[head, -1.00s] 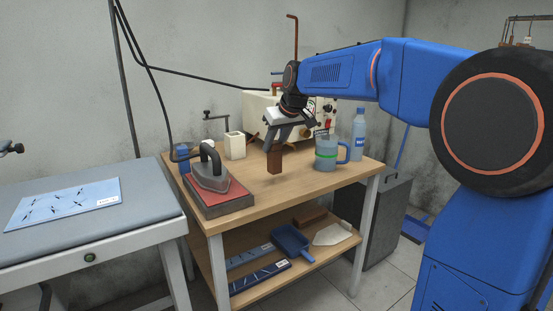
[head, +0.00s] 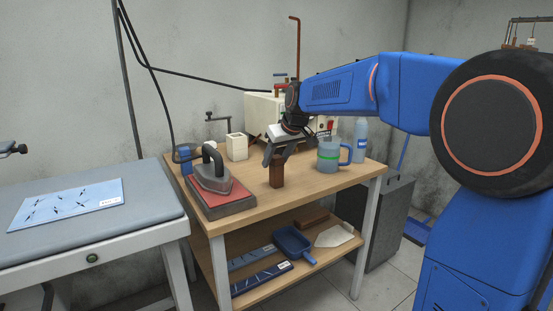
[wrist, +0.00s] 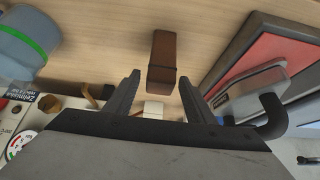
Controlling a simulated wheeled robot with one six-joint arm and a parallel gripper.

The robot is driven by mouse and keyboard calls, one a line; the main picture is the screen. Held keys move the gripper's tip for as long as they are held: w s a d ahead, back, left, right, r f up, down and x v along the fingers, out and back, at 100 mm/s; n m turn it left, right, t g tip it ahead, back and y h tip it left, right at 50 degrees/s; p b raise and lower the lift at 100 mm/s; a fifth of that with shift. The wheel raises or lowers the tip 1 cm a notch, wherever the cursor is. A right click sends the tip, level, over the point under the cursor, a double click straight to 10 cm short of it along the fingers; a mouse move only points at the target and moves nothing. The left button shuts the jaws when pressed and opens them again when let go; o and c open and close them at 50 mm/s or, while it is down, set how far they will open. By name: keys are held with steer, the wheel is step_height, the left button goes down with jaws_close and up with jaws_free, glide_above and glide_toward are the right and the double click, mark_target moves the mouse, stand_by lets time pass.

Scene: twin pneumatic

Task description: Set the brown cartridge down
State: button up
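The brown cartridge (head: 277,174) stands upright on the wooden table (head: 318,186), near its front middle. It also shows in the wrist view (wrist: 162,58), just ahead of and between my fingertips. My gripper (head: 278,161) is open at the top of the cartridge. In the wrist view, my gripper (wrist: 159,80) has its two fingers apart, with a gap on each side of the cartridge. Neither finger appears to touch it.
A grey iron (head: 212,174) on a red pad stands left of the cartridge. A mug (head: 328,156) with a green band stands to the right, with a blue bottle (head: 360,140) behind it. A white open box (head: 237,147) stands behind. Table front is clear.

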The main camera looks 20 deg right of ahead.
steer(key=shift+r, duration=0.15)
steer(key=v, duration=1.2)
steer(key=s+d+f+m, duration=0.1)
steer(key=s+f, duration=0.7)
steer(key=s, duration=0.4)
steer(key=s+d+f+m+g+h, duration=0.1)
steer(key=s+d+f, duration=0.1)
steer(key=s+f, duration=0.6)
steer(key=s+d+f+m+h, duration=0.1)
steer(key=s+f, duration=0.7)
steer(key=s, duration=0.9)
steer(key=shift+d+f+m, duration=0.3)
steer(key=shift+d+f, duration=0.1)
steer(key=shift+d, duration=0.05)
steer(key=shift+s, duration=0.15)
